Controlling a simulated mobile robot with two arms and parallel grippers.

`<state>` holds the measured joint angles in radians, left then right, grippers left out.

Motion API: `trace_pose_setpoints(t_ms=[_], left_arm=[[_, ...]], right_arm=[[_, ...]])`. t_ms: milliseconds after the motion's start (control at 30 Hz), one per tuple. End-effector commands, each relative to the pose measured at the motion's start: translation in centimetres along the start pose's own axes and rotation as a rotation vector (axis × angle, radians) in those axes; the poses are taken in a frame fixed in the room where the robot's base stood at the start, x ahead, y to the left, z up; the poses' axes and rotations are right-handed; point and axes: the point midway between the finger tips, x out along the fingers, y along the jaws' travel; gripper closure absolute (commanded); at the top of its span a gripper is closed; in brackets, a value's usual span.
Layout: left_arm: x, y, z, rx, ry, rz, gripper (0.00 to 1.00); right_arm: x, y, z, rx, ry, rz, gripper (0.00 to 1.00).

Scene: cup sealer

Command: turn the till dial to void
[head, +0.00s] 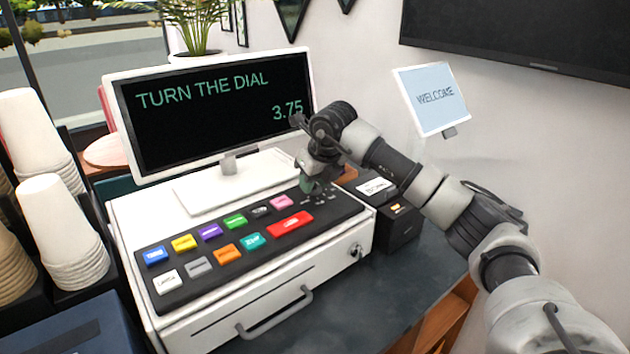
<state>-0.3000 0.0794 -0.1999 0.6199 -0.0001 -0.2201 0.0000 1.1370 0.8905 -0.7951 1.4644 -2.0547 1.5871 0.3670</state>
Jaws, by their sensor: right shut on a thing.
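The white till (255,291) stands on the dark counter with its black key panel (212,287) facing me. Its screen (215,110) reads "TURN THE DIAL" and 3.75. My right gripper (310,181) points down at the panel's far right end and is shut on the dial there. The dial is almost wholly hidden by the gripper, so I cannot tell which mark it points to. Small pale marks show on the panel beside the fingertips, too small to read. My left gripper is not in view.
Coloured keys, among them a wide red key (289,223), lie left of my right gripper. A small black card printer (399,226) stands close on the right. Cup stacks (62,232) stand at the left. A "WELCOME" tablet (432,99) is behind.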

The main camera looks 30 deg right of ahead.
Motion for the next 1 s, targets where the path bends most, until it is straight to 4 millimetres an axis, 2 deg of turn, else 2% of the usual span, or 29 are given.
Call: trace_pose_setpoints(t_ms=[400,1000], left_arm=[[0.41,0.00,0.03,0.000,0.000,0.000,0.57],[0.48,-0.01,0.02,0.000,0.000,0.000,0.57]], right_arm=[[-0.14,0.06,0.13,0.238,-0.005,-0.098,0.87],[-0.17,0.07,0.15,0.298,-0.005,-0.122,0.87]])
